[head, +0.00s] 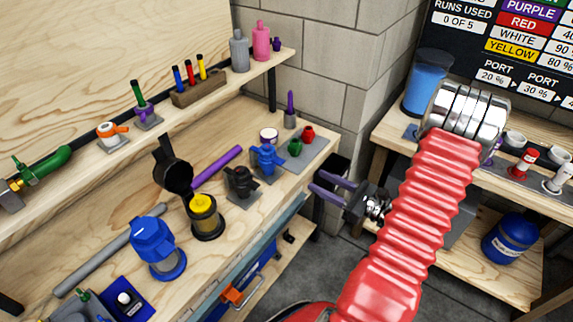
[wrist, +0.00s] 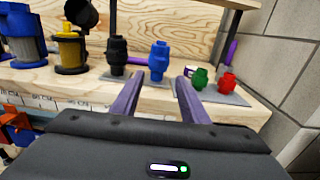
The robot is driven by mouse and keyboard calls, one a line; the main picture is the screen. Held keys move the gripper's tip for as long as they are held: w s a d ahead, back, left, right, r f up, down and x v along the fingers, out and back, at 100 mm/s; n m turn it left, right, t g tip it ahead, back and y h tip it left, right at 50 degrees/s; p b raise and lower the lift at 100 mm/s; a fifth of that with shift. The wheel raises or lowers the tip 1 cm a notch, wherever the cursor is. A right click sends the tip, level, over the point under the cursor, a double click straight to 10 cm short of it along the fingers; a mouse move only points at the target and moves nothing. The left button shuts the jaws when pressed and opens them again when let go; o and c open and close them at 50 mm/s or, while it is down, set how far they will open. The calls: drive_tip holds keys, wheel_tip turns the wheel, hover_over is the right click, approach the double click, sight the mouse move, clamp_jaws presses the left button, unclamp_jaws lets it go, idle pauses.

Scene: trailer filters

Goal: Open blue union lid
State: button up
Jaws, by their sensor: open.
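The blue union (head: 267,158) stands upright on a grey plate on the wooden workbench, beside the black union. It also shows in the wrist view (wrist: 158,61), just beyond and between my fingertips in the picture. I cannot tell its lid from its body clearly. My gripper (head: 314,182) has two purple fingers and is open and empty, off the bench's right end in the head view. In the wrist view my gripper (wrist: 160,82) points toward the blue union, apart from it.
The black union (head: 240,182) stands left of the blue one; small green (head: 295,148) and red (head: 308,134) fittings stand to its right. A yellow-topped filter (head: 204,215) and a blue-lidded housing (head: 152,238) stand nearer. A purple bar (head: 217,167) lies behind. A block wall (head: 320,75) closes the far end.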

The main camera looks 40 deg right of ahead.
approach(272, 158)
drive_tip(key=x, duration=0.3)
drive_tip(key=f+x, duration=0.1)
drive_tip(key=x, duration=0.1)
drive_tip(key=shift+w+d, duration=0.2)
drive_tip(key=shift+d, duration=0.2)
drive_tip(key=shift+c, duration=0.3)
clamp_jaws()
idle(0.3)
drive_tip(key=shift+d+r, duration=0.1)
drive_tip(key=shift+d, duration=0.1)
drive_tip(key=shift+a, duration=0.1)
